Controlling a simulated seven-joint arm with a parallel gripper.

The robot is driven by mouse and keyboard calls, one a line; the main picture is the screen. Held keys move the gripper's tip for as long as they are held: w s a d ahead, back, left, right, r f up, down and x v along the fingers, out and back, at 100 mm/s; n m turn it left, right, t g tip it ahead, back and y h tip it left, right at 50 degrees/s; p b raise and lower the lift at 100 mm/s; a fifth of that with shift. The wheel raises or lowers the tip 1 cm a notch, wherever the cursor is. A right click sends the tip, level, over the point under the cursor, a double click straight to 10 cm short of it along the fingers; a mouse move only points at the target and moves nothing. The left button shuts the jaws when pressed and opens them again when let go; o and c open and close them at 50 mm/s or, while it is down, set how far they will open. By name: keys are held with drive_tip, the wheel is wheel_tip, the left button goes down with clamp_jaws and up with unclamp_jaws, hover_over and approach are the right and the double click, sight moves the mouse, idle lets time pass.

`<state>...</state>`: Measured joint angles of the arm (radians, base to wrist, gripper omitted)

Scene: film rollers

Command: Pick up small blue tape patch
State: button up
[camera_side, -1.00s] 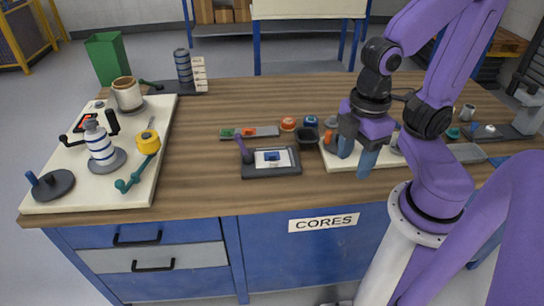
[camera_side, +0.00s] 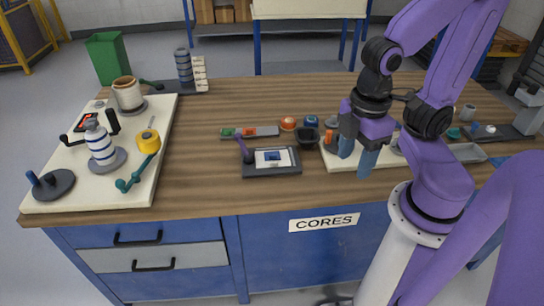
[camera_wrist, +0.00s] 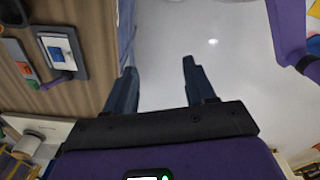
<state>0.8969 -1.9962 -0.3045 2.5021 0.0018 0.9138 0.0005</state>
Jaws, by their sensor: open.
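A small blue patch (camera_side: 272,156) lies on a white card in a dark, shallow tray (camera_side: 260,171) near the front middle of the table. In the wrist view the blue patch (camera_wrist: 57,54) is at the upper left, on the white card. My gripper (camera_side: 357,157) is open and empty, to the right of the tray, with its blue fingers pointing down. In the wrist view my gripper (camera_wrist: 160,68) has its fingers apart, with grey floor between and beyond them. The patch is well outside the fingers.
A purple-handled tool (camera_side: 243,150) stands at the tray's left edge. Behind are a strip with green and red pieces (camera_side: 249,132), an orange roll (camera_side: 288,123) and a dark cup (camera_side: 308,137). A white board (camera_side: 333,161) lies under my gripper. Bare wood lies left of the tray.

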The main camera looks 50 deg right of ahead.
drive_tip(key=shift+o, duration=0.2)
drive_tip(key=n, duration=1.4)
hover_over(273, 155)
drive_tip(key=f, duration=1.7)
drive_tip(key=shift+w+a, duration=0.2)
drive_tip(key=shift+a, duration=0.05)
drive_tip(key=shift+s+d+f, duration=0.1)
drive_tip(key=shift+f, duration=1.2)
drive_tip(key=shift+s+d+f, duration=0.1)
drive_tip(key=shift+f, duration=1.15)
clamp_jaws()
